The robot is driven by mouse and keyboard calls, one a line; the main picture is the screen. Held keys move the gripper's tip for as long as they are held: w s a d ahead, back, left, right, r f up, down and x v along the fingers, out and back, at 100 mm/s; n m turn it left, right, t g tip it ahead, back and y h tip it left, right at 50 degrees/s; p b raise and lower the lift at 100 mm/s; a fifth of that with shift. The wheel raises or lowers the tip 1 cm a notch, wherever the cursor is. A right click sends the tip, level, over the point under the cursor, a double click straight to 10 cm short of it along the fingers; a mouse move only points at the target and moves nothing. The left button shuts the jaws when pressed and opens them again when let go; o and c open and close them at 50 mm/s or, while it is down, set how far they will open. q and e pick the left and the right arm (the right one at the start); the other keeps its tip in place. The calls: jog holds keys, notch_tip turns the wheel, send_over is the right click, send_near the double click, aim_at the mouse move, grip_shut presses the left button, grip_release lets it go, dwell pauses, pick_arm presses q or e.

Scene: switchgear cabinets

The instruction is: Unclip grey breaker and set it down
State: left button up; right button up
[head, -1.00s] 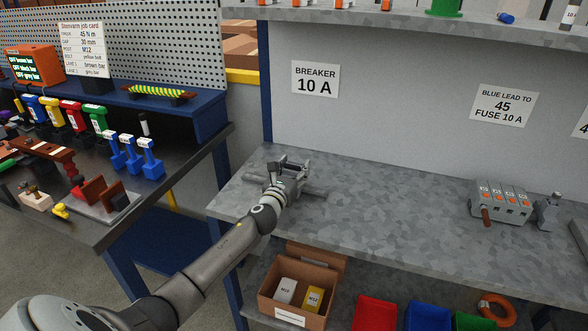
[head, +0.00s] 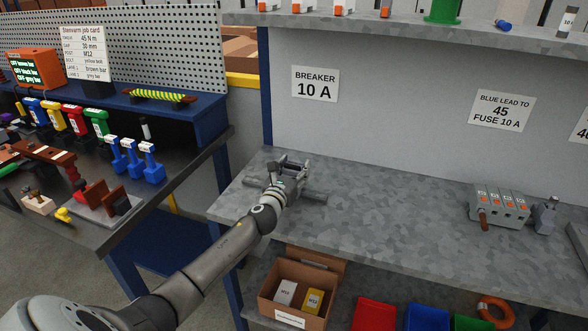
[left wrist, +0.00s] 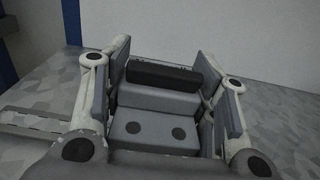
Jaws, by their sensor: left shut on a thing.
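The grey breaker (left wrist: 155,120) shows in the left wrist view as a stepped grey block with a dark bar along its top and two dark round spots on its near face. My left gripper (left wrist: 168,95) has a finger on each side of it and is shut on it. In the head view my left gripper (head: 290,172) is over the left part of the grey worktop (head: 390,215), by a short grey rail (head: 314,198). The breaker is mostly hidden by the fingers there. I cannot tell whether it touches the rail. My right gripper is not in view.
A "BREAKER 10 A" sign (head: 315,84) is on the wall behind. A grey block with orange marks (head: 499,205) stands on the worktop at the right. The worktop between is clear. A cardboard box (head: 296,300) is below; a dark bench (head: 170,165) is at the left.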

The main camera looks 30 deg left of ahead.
pick_arm(q)
jog(key=shift+r+p, duration=1.75)
jog(key=shift+r, duration=0.3)
